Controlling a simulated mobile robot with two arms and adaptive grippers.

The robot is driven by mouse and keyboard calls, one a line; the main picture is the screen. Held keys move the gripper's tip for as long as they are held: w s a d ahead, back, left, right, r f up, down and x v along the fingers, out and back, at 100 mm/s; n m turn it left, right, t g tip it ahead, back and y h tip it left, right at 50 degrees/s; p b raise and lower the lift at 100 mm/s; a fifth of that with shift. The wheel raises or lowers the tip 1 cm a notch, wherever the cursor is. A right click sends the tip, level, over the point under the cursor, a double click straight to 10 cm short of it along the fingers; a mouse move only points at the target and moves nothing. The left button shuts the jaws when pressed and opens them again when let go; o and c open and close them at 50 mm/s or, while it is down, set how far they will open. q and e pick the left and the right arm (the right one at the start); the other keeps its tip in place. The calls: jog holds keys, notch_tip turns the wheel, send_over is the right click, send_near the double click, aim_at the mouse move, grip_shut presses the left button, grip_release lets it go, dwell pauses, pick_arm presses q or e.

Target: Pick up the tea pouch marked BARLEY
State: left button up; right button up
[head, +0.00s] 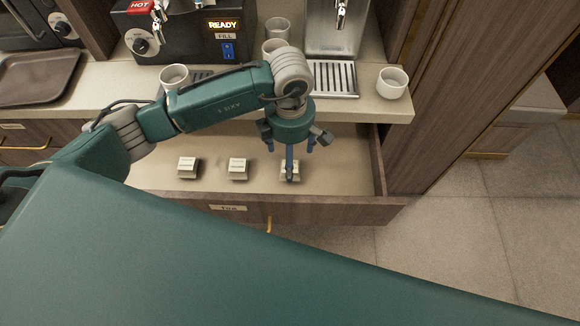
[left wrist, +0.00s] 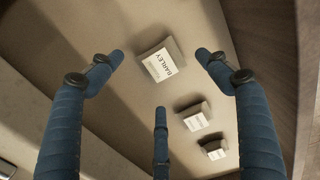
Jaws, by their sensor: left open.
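The BARLEY tea pouch (left wrist: 160,66), a small block with a white label, lies on the floor of the open drawer. In the head view it is the rightmost of three pouches (head: 283,174), partly hidden by a finger. My left gripper (head: 290,158) hangs over it, pointing down. In the left wrist view the open fingers of my left gripper (left wrist: 160,72) spread around the pouch, with nothing held. The gap between fingertips and pouch is hard to judge. My right gripper is not in view.
Two other pouches, the middle one (head: 238,168) and the left one (head: 188,167), lie in the same drawer (head: 340,209). Their labels are too small to read. Above is a counter with a white cup (head: 392,82), more cups, a black machine (head: 185,45) and a tray (head: 38,80).

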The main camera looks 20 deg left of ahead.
pick_arm(q)
notch_tip(320, 180, down, 6)
jog(key=shift+r+p, duration=0.1)
jog(key=shift+p, duration=0.25)
jog(key=shift+c, duration=0.6)
jog(key=c, duration=1.2)
